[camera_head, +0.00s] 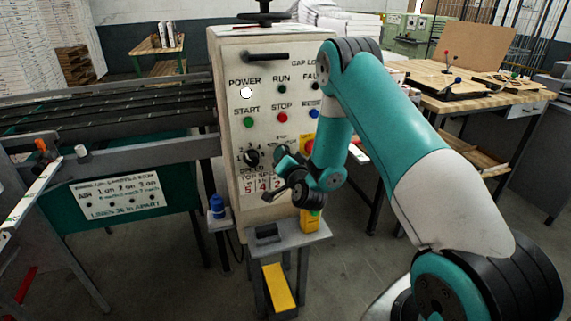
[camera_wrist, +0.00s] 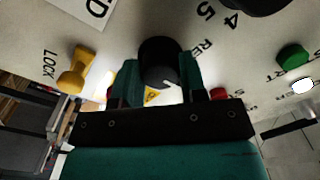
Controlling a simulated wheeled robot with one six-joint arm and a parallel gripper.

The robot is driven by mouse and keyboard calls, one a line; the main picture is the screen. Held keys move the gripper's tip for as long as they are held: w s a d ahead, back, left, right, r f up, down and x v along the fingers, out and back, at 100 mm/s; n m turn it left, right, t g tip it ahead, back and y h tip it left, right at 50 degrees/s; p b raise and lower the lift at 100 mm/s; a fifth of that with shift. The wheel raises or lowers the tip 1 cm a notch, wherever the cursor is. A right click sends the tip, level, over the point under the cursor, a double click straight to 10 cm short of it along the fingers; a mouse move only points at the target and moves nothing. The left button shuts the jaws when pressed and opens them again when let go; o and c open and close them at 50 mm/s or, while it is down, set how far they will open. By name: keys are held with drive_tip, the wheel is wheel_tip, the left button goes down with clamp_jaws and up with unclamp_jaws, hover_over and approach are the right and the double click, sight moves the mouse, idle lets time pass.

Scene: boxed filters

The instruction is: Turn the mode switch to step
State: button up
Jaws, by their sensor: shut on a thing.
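The mode switch is a round black knob (camera_wrist: 160,62) on the pale control panel. It fills the space between the green fingers of my gripper (camera_wrist: 161,72) in the wrist view, and the fingers are shut on its sides. A small pale mark shows at the knob's lower edge. Lettering starting with "RE" is beside it, but the rest is covered and I cannot read which mode is set. In the head view, my gripper (camera_head: 281,154) is against the panel right of the speed dial (camera_head: 252,157), and hides the switch.
The panel (camera_head: 232,178) has a green start button (camera_head: 248,122), a red stop button (camera_head: 283,118) and a lit power lamp (camera_head: 246,93) above. A yellow knob (camera_wrist: 76,68) marked LOCK is left of my gripper in the wrist view. A small metal stand (camera_head: 305,239) is below.

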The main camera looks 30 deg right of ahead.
drive_tip(key=shift+m, duration=0.4)
drive_tip(key=o, duration=0.9)
